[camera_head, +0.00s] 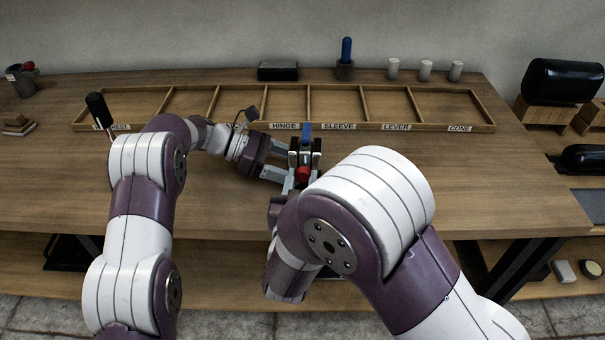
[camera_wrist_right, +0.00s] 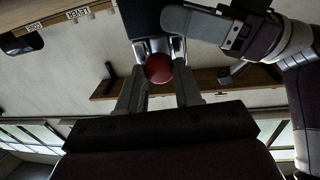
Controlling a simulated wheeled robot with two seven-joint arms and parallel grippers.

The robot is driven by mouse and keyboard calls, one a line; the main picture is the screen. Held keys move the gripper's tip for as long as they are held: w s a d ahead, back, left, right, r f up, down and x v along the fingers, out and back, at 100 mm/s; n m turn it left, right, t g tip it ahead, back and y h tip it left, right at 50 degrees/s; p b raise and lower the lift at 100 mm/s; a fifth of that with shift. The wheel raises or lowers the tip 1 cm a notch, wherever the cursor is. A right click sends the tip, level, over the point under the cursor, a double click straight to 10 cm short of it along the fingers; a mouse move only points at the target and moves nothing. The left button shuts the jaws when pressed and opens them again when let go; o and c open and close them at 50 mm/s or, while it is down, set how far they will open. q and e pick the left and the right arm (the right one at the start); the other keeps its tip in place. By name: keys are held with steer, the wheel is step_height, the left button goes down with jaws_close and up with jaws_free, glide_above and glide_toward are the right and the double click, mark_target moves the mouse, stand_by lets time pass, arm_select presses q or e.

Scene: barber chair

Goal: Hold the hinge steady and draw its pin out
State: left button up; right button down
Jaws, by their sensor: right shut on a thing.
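The hinge (camera_head: 293,157) is a dark and grey piece above the front middle of the bench, partly covered by the grippers. The pin's red round head (camera_head: 302,174) faces me; in the right wrist view the red head (camera_wrist_right: 158,68) sits between my right fingers. My right gripper (camera_head: 303,178) is shut on the pin at its head. My left gripper (camera_head: 283,163) reaches in from the left, with its fingers at the hinge's left side. In the right wrist view a grey left finger (camera_wrist_right: 190,22) is beside the dark block. Whether it grips cannot be told.
A shallow wooden tray (camera_head: 230,128) with labelled compartments, including HINGE and SLEEVE, lies behind the grippers. A blue upright handle (camera_head: 346,50) stands in a cup at the back. White cylinders (camera_head: 425,70) stand to its right. The bench right of the grippers is clear.

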arm_select(q)
steer(key=shift+r, duration=0.1)
arm_select(e)
steer(key=shift+s+a, duration=0.1)
steer(key=shift+s, duration=1.15)
arm_select(q)
steer(key=shift+w, duration=0.1)
arm_select(e)
steer(key=c, duration=0.8)
jaws_free()
steer(key=shift+o, duration=0.2)
steer(key=s+a, duration=0.1)
steer(key=s, duration=1)
steer(key=shift+s, duration=0.4)
